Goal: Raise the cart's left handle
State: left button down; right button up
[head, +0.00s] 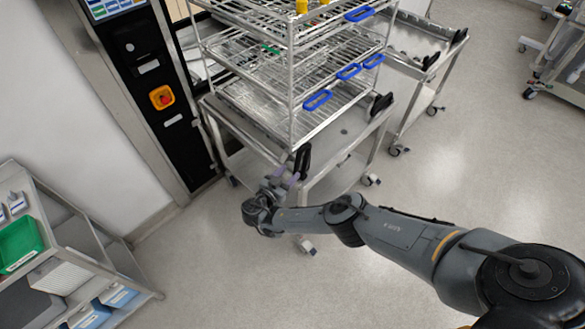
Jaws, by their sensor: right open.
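The steel cart (328,188) stands in the upper middle of the head view, bearing a tall wire rack (292,117). Its black left handle (302,161) is at the near left corner of its top. Its black right handle (381,104) is at the near right corner. My right gripper (292,177) is open, just below and beside the left handle. I cannot tell whether it touches the handle. The gripper's fingers are small and partly blend with the cart. My left gripper is not in view.
A black washer panel with a red-and-yellow emergency button (162,97) stands left of the cart. A second cart (420,100) is behind at the right. A shelf unit with a green bin (20,243) is at lower left. The floor (480,165) at right is clear.

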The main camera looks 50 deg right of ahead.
jog(key=p+v, duration=0.1)
jog(key=v, duration=0.5)
jog(key=shift+a, duration=0.35)
jog(key=shift+s, duration=0.15)
